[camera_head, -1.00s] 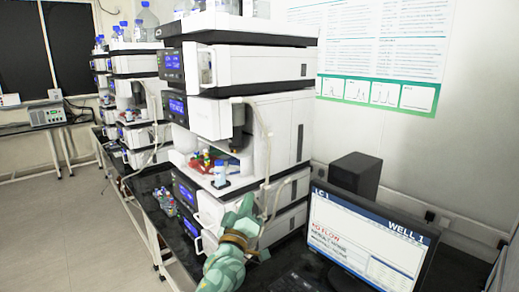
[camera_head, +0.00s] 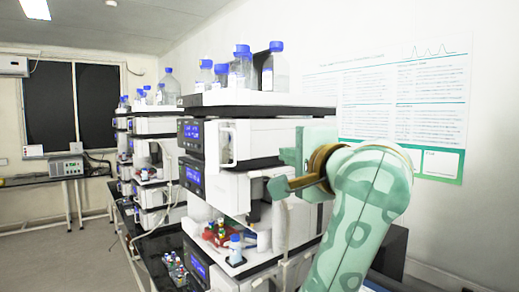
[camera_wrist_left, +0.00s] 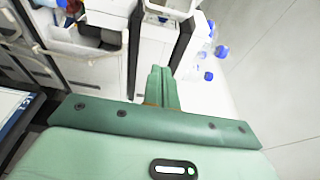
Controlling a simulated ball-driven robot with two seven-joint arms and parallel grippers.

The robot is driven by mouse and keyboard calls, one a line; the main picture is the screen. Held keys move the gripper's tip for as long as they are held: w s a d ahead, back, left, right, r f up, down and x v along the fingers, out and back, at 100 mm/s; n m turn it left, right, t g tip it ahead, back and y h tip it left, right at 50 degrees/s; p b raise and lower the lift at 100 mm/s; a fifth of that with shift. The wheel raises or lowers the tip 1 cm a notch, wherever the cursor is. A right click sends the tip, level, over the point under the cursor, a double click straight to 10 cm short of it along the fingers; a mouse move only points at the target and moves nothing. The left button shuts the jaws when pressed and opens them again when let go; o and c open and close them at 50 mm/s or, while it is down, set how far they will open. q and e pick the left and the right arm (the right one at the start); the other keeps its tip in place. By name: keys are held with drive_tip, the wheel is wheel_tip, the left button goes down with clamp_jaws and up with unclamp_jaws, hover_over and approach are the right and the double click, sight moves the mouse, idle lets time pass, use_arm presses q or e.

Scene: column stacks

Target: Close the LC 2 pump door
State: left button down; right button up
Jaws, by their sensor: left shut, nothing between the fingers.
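The nearest stack of white instrument modules with dark fronts and blue displays (camera_head: 193,175) stands at centre in the head view. No label on it reads clearly, so I cannot tell whether it is LC 2. A white panel (camera_head: 230,190) juts from its second module, beside a grey recess; I cannot tell whether it is the pump door. My left gripper (camera_head: 272,188) is in front of the stack's right part, at second-module height, shut and empty. Its closed green fingers (camera_wrist_left: 163,86) point at the white housings in the left wrist view. Contact is unclear. My right gripper is not in view.
Bottles with blue caps (camera_head: 242,68) stand on top of the stack. Small vials and a bottle (camera_head: 235,249) sit in an open bay below. More stacks (camera_head: 150,150) stand behind along the bench. The floor at left is clear.

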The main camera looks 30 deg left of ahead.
sight(217, 132)
use_arm(q)
drive_tip(key=w+a+p, duration=0.3)
drive_tip(key=a, duration=0.8)
drive_tip(key=shift+a+p, duration=0.15)
drive_tip(key=shift+p, duration=0.25)
drive_tip(key=shift+w, duration=0.15)
